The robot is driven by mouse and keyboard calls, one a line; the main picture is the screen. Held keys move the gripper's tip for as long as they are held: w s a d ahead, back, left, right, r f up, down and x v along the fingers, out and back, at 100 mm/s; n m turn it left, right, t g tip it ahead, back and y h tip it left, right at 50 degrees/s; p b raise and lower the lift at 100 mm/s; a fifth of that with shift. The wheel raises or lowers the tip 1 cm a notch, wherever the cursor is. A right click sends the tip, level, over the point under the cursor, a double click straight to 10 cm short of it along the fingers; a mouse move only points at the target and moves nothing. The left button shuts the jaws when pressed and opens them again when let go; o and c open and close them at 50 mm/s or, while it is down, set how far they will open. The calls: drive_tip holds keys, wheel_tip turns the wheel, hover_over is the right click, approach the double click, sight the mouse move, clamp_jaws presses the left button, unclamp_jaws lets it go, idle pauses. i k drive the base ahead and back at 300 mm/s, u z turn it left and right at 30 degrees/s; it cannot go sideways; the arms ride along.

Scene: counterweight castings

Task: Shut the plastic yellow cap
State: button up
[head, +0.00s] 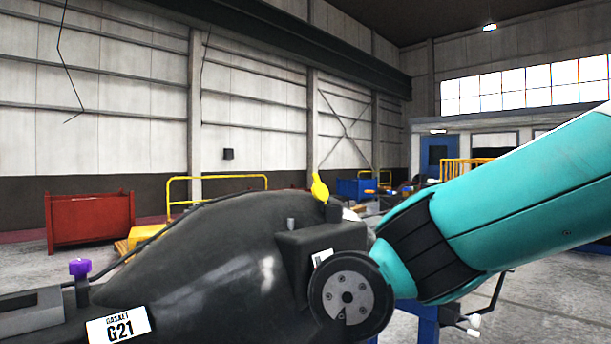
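The yellow cap (320,188) shows above the top of a large dark grey casting (215,245), near the middle of the head view. It stands up at a tilt, with a narrow end pointing upward. A small grey post is just below and right of it. The opening it belongs to is hidden from this angle, so I cannot see a seat under it. My teal arm comes in from the right and reaches the casting's right end. My gripper's fingers cannot be made out, so their distance to the cap does not show.
A dark block (320,250) rises from the casting's right side. A red bin (90,221) and a yellow rail (217,178) stand behind, with open floor between.

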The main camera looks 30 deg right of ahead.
sight(320, 190)
drive_tip(key=z, duration=0.35)
drive_tip(key=i, duration=0.75)
drive_tip(key=z, duration=0.4)
